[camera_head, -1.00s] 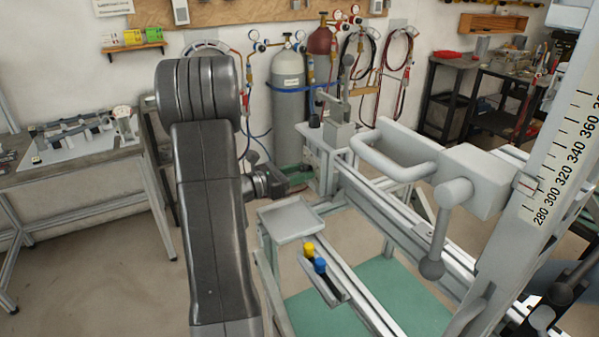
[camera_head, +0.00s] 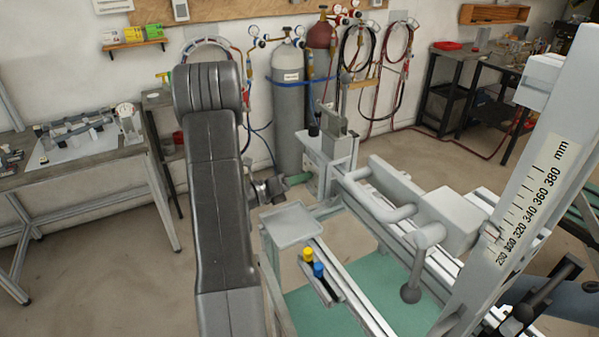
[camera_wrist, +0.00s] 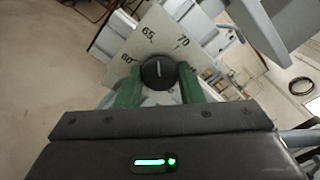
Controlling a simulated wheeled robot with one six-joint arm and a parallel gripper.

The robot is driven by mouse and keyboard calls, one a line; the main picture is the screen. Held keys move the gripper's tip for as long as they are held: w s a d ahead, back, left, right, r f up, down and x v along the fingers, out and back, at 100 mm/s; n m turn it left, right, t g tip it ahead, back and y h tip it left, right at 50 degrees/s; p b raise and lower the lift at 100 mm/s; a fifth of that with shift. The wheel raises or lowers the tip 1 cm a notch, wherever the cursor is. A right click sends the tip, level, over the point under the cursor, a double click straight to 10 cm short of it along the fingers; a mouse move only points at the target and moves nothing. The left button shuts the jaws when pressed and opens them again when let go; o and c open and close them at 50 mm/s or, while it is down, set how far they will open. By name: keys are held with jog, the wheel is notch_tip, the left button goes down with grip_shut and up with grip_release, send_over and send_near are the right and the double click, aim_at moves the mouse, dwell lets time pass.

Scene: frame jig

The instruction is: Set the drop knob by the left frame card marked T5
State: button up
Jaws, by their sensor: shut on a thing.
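In the wrist view a round black knob (camera_wrist: 158,73) with a white line sits on a pale dial plate (camera_wrist: 147,48) marked 60, 65 and 70. The green fingers of my gripper (camera_wrist: 158,85) are shut on the knob, one on each side. The white line points up the picture, roughly toward 65; its exact setting is too small to read. In the head view my gripper (camera_head: 292,181) is at the left end of the frame jig (camera_head: 325,160), and my arm hides part of that area. I see no legible card marked T5.
A small tray (camera_head: 291,226) and a holder with a yellow-topped and a blue-topped piece (camera_head: 319,270) are on the jig's near side. A millimetre scale (camera_head: 535,190) rises at the right. Gas cylinders (camera_head: 288,105) stand behind. A workbench (camera_head: 80,165) is at the left.

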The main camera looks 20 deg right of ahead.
jog(key=shift+n+p, duration=0.85)
jog(key=shift+n, duration=0.35)
jog(key=o, duration=0.9)
jog(key=shift+a, duration=0.1)
jog(key=a, duration=0.4)
jog(key=s+a+b, duration=0.1)
jog(key=a, duration=0.4)
jog(key=s+a+b, duration=0.1)
jog(key=a, duration=0.3)
jog(key=shift+a, duration=0.3)
jog(key=shift+d, duration=0.1)
jog(key=d, duration=0.4)
jog(key=w+d+p, duration=0.1)
jog(key=d, duration=0.4)
jog(key=w+d+p, duration=0.1)
jog(key=d, duration=0.3)
jog(key=shift+d, duration=0.3)
